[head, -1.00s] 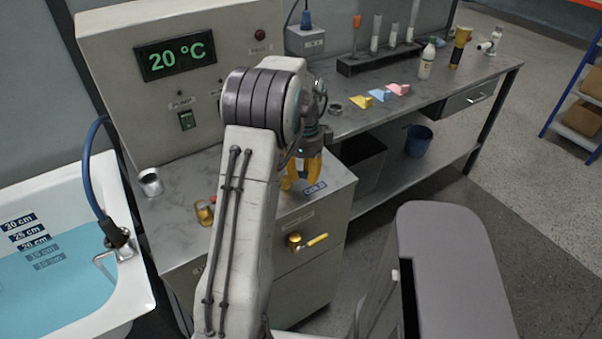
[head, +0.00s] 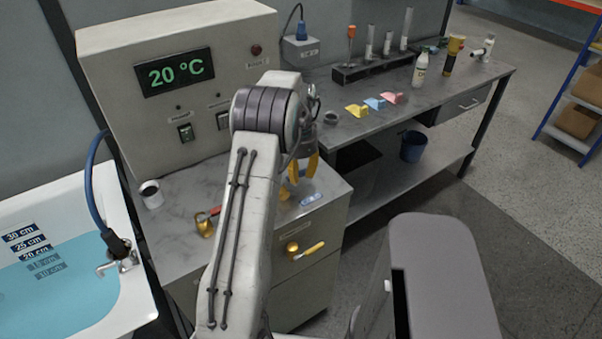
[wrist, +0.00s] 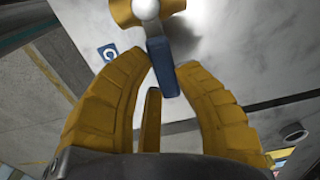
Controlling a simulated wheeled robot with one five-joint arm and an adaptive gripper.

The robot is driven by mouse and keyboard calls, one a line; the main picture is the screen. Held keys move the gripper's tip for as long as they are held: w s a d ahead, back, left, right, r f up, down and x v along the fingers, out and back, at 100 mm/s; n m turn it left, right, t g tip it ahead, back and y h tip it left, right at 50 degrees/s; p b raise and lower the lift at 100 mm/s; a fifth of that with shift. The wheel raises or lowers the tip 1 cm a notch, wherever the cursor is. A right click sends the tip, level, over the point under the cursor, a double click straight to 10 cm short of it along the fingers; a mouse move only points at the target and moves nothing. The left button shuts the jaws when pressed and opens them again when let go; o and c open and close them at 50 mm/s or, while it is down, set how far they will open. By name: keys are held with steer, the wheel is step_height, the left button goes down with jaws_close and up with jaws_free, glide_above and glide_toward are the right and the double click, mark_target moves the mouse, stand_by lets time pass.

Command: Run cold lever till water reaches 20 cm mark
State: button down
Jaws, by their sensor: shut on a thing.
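The white bathtub (head: 140,300) is at the left, with blue water (head: 60,300) in it. My gripper (head: 303,172) is over the front right of the cabinet top. In the wrist view, its yellow fingers are closed on a blue lever (wrist: 160,65) on a brass valve (wrist: 122,12). A blue label (head: 311,199) lies beside it. The other valve (head: 205,224), with a red handle, stands to the left. My arm hides part of the cabinet top.
The control box (head: 170,120) behind shows 20 °C. A hose (head: 92,190) runs to the tub's rim tap (head: 120,258). A small cup (head: 151,194) stands near the tub. A bench (head: 440,100) with bottles is at the right.

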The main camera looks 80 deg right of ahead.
mark_target(299, 173)
steer(key=shift+w+n, duration=0.1)
steer(key=shift+n, duration=0.2)
stand_by(0.4)
steer(key=c, duration=0.9)
jaws_free()
steer(key=shift+d, duration=0.1)
step_height(299, 173, up, 12)
stand_by(0.5)
